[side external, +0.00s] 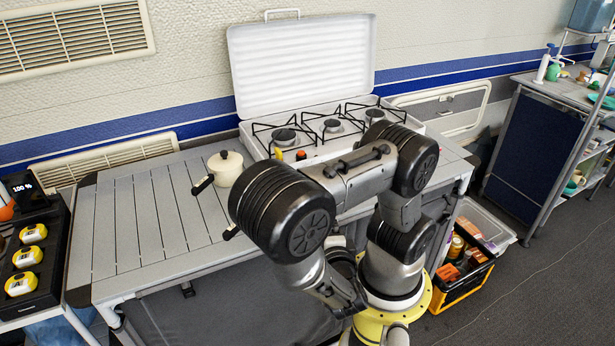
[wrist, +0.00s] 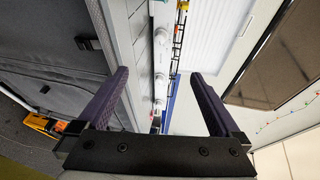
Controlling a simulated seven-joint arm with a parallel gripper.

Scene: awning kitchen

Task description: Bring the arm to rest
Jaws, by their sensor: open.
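In the wrist view my gripper (wrist: 161,78) is open, with its two dark fingers wide apart and nothing between them. The wrist picture is turned on its side. Beyond the fingers are the front of the white stove with its knobs (wrist: 160,65) and the slatted table edge. In the side external view my arm is folded in front of the table and stove. My gripper cannot be clearly made out there among the arm links.
The white camping stove (side external: 256,148) stands on the slatted table (side external: 135,215), lid up. A cream pot (side external: 228,168) sits left of it. A black tray (side external: 42,262) with yellow items is at far left. A crate (side external: 470,278) of goods stands on the floor to the right.

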